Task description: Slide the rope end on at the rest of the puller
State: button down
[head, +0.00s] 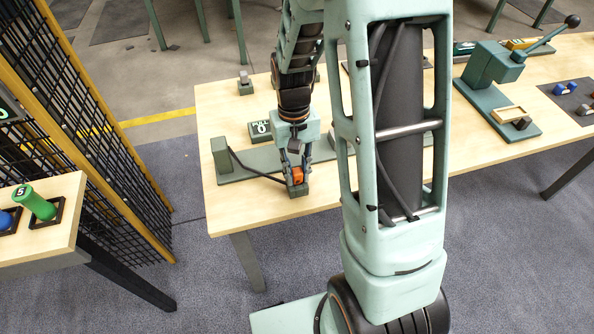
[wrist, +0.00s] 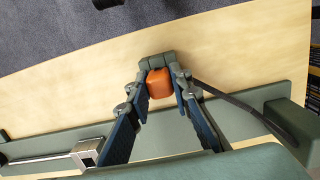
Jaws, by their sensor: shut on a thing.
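The orange rope end (head: 298,175) is between the fingers of my gripper (head: 297,172), which is shut on it. In the wrist view the orange block (wrist: 160,83) shows between the fingertips (wrist: 160,92). A grey-green block (head: 298,191), seemingly the rest, is right at the rope end, close to the table's front edge. In the wrist view it borders the far side (wrist: 157,61) of the orange block; I cannot tell how far they are engaged. The black rope (head: 255,171) runs from the puller's post (head: 221,153) to the fingertips.
The puller's green base (head: 240,168) lies along the table (head: 225,200). A counter marked PULL 0 (head: 262,131) stands behind it. A green lever press (head: 493,72) is at the right.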

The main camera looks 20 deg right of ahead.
jog(key=shift+f, duration=0.25)
jog(key=c, duration=1.7)
grip_release()
jog(key=shift+o, duration=0.2)
notch_tip(320, 180, up, 12)
jog(key=w, duration=0.1)
jog(key=shift+w, duration=0.25)
